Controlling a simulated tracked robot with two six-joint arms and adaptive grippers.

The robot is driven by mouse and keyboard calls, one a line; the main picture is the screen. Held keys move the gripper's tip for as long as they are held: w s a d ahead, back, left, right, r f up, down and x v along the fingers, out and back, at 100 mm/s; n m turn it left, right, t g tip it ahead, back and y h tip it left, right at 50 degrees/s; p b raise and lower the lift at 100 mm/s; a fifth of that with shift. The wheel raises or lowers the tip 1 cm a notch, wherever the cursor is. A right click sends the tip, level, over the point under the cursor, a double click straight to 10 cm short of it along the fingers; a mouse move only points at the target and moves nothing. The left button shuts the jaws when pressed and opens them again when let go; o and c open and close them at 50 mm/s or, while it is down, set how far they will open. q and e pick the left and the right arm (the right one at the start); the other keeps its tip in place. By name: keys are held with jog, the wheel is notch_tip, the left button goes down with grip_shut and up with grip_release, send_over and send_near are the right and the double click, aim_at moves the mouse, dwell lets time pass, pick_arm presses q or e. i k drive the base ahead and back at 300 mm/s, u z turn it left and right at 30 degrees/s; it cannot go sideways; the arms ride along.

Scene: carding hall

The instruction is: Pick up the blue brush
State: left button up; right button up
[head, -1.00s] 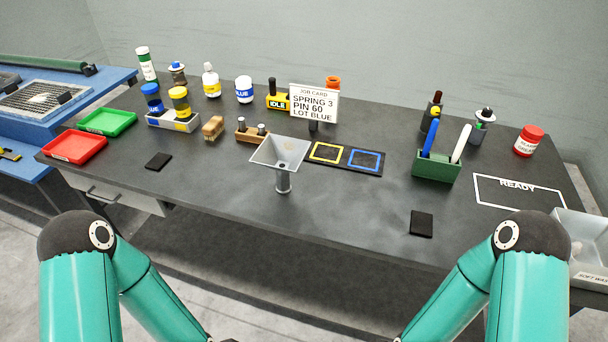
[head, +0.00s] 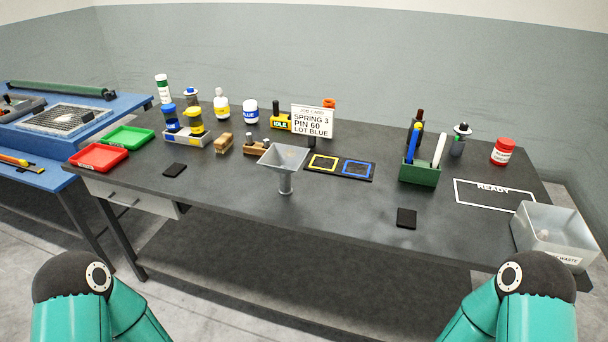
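A blue-handled item (head: 413,143), which looks like the blue brush, stands upright and slightly tilted in a green holder (head: 419,176) on the right half of the dark table. A white-handled item (head: 439,150) stands beside it in the same holder. The lower ends of both are hidden inside the holder. Neither of my grippers is in view; only teal links of my arms show at the bottom left and bottom right, well short of the holder.
A metal funnel (head: 284,160) stands at the table's middle, left of the holder. A dark bottle (head: 418,122) is close behind the holder. A black pad (head: 406,218) lies in front of it. A waste bin (head: 551,229) is at the right edge. The table's front middle is clear.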

aim_at(415, 134)
jog(key=u, duration=0.2)
jog(key=i, duration=0.9)
jog(key=z, duration=0.1)
